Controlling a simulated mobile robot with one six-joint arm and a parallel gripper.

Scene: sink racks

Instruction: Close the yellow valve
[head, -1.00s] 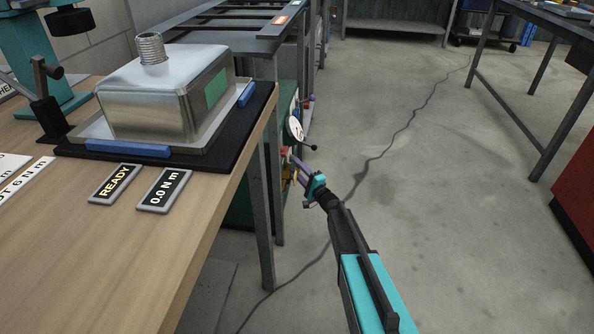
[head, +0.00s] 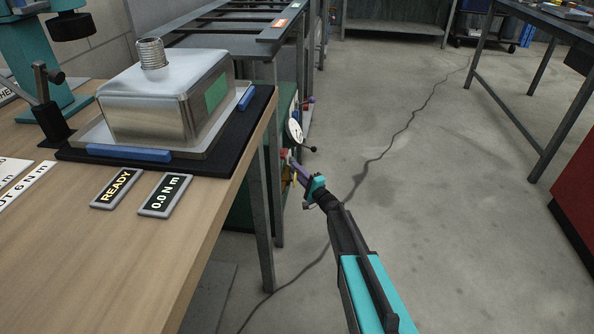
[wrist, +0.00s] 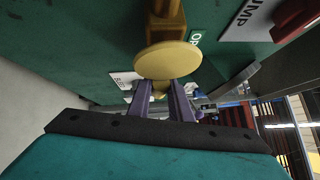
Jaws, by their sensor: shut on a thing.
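The yellow valve (wrist: 168,60) shows in the wrist view as a round yellow hub on a darker yellow stem, in front of a green panel. A small yellow part of it shows between my gripper's purple fingers. My gripper (wrist: 161,90) is shut on this part, which I take to be the valve's handle; the fingers hide most of it. In the head view my gripper (head: 300,174) reaches the green panel beside the table leg, and little of the valve shows there.
A white label starting "OP" (wrist: 196,39), another white label (wrist: 125,80) and a "UMP" sign (wrist: 255,18) with a red knob (wrist: 297,18) surround the valve. A white gauge (head: 296,132) with a black-tipped lever is just above my gripper.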

